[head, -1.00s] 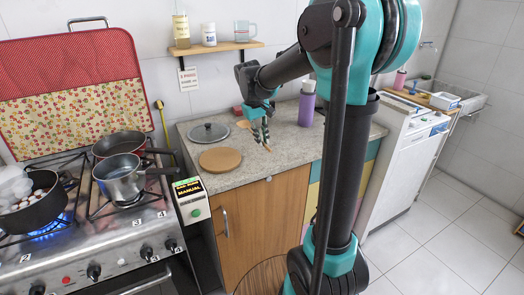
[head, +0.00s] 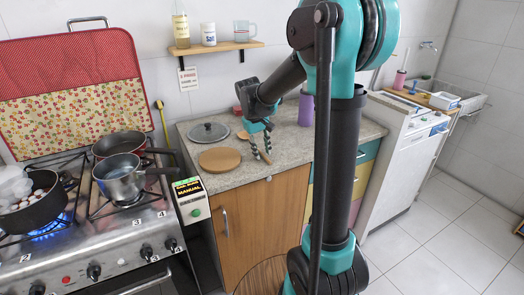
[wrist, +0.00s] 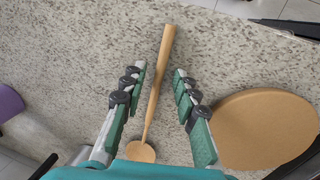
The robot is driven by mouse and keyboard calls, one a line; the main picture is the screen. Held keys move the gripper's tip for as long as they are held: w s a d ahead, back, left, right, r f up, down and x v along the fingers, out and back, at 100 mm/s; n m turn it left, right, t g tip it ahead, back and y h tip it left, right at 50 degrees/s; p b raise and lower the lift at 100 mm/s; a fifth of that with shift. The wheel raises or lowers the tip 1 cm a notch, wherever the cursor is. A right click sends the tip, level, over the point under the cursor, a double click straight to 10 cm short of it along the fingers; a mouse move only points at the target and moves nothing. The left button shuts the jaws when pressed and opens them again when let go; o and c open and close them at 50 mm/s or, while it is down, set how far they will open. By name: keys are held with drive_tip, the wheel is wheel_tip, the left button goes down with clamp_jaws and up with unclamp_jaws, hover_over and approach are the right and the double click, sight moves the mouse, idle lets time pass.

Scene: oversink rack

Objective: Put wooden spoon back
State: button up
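The wooden spoon (wrist: 156,85) lies on the speckled counter in the wrist view, its handle end at the top and its round bowl at the bottom. My gripper (wrist: 160,72) is open, with one finger on each side of the spoon's handle, and neither finger appears to touch it. In the head view my gripper (head: 262,155) is low over the counter. There the spoon (head: 243,135) shows only in part beside my fingers. Part of the bowl is hidden by my gripper's palm in the wrist view.
A round wooden board (head: 220,159) lies left of my gripper on the counter (head: 290,150), with a grey pot lid (head: 208,132) behind it. A purple bottle (head: 306,108) stands to the right. The stove with a steel pot (head: 119,180) is at the left.

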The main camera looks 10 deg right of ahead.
drive_tip(key=shift+f, duration=0.15)
drive_tip(key=s+a+r, duration=0.1)
drive_tip(key=a+r, duration=0.2)
drive_tip(key=r, duration=1.4)
drive_tip(key=s+d+f+m+t+y, duration=0.1)
drive_tip(key=s+d+f, duration=0.3)
drive_tip(key=s+f, duration=0.7)
drive_tip(key=s+d+f+m+t+y, duration=0.1)
drive_tip(key=s+d+f+m+t, duration=0.1)
drive_tip(key=s+f, duration=0.8)
wheel_tip(320, 180, down, 4)
drive_tip(key=shift+s+d+f+m+t, duration=0.3)
drive_tip(key=shift+s+d, duration=0.1)
drive_tip(key=shift+d, duration=0.45)
drive_tip(key=shift+r, duration=0.1)
